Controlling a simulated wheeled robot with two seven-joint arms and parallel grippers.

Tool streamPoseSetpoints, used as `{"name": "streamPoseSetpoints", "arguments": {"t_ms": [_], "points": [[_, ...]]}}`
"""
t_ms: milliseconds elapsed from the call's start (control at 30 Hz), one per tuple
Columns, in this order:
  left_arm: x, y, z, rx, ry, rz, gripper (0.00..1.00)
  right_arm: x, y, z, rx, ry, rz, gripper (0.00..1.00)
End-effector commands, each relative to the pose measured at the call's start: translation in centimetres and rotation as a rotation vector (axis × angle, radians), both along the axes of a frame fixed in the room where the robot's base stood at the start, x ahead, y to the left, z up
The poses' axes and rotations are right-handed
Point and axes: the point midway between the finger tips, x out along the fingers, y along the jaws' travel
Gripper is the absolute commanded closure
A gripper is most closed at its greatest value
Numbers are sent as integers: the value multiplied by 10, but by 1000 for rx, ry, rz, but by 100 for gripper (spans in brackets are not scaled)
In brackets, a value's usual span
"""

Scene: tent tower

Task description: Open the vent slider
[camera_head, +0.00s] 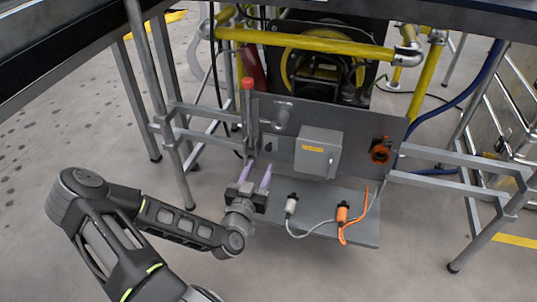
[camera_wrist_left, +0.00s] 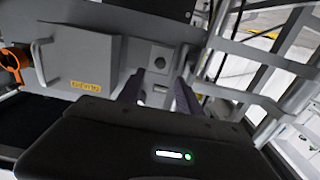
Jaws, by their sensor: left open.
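A grey upright panel (camera_head: 345,118) stands on the bench frame. At its left edge is a vertical grey bar with a red top (camera_head: 247,84), which may be the vent slider; I cannot tell for sure. My left gripper (camera_head: 256,172) is open and empty, its two purple fingers pointing at the lower left of the panel, close to the foot of the bar. In the left wrist view the fingers (camera_wrist_left: 160,90) stand apart below a small square plate with a dark round hole (camera_wrist_left: 159,57). Contact cannot be told. My right gripper is not in view.
A grey box with a yellow label (camera_head: 318,150) sits on the panel, with an orange ring handle (camera_head: 381,150) to its right. A white plug (camera_head: 291,204) and an orange plug (camera_head: 342,214) with cables lie on the shelf (camera_head: 362,232). Yellow pipes (camera_head: 305,42) run behind.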

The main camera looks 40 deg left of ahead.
Motion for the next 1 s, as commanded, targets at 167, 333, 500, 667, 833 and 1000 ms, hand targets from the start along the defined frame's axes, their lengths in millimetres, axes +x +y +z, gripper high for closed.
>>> {"name": "streamPoseSetpoints", "arguments": {"t_ms": [167,333,500,667,833,1000], "points": [[16,5,-2,1,-2,-1,58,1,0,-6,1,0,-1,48],[41,14,-3,-1,-1,0,58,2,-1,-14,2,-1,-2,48],[63,21,-3,-1,-1,-1,58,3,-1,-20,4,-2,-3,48],[72,24,-1,-2,0,-2,58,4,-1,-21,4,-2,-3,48],[72,24,0,-2,2,-1,58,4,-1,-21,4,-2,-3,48],[72,24,0,-1,1,-1,66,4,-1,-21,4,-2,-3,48]]}}
